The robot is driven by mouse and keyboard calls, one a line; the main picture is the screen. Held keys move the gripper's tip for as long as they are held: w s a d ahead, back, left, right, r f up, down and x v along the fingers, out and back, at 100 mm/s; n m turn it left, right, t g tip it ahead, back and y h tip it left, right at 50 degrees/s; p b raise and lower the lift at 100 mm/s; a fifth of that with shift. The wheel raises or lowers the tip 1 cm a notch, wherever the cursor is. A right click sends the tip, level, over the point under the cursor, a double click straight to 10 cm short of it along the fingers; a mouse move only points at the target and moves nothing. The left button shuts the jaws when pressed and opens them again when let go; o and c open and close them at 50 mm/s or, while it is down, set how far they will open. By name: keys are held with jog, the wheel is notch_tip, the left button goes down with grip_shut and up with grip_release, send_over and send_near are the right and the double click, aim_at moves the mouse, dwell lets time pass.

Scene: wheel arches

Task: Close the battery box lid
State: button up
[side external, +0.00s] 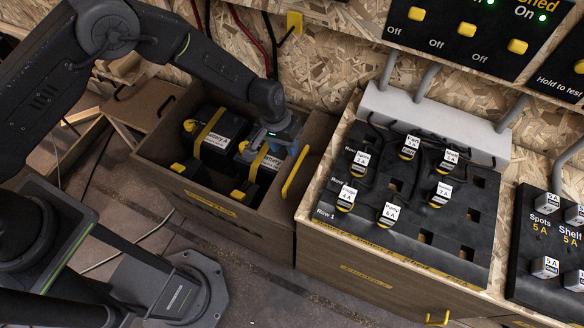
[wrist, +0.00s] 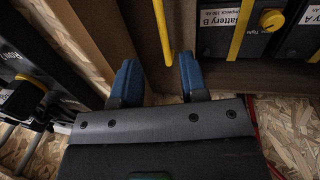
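The battery box (side external: 230,222) is an open brown box with Battery A (side external: 215,135) and Battery B (side external: 262,160) showing inside. A brown panel with a long yellow bar handle (side external: 295,172) stands at its right side and looks like the lid; how it is hinged is unclear. The handle also shows in the wrist view (wrist: 163,38), against the brown panel (wrist: 143,25). My gripper (side external: 285,140) is over the box's right part, near the handle's upper end. In the wrist view, its blue fingers (wrist: 158,75) are apart, with the handle's end in line with the gap; contact cannot be told.
A fuse box (side external: 400,225) with a black top and several labelled plugs stands close on the right. A chipboard wall (side external: 345,45) with switches and cables is behind. A brown panel with a black handle (side external: 145,100) is left of the box. The floor in front is mostly clear.

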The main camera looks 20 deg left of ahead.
aim_at(293, 172)
jog(key=f, duration=0.3)
jog(key=d+f, duration=0.1)
jog(key=f, duration=0.3)
jog(key=d+f, duration=0.1)
jog(key=f, duration=0.2)
jog(key=shift+d+f, duration=0.1)
jog(key=shift+f, duration=0.3)
grip_shut()
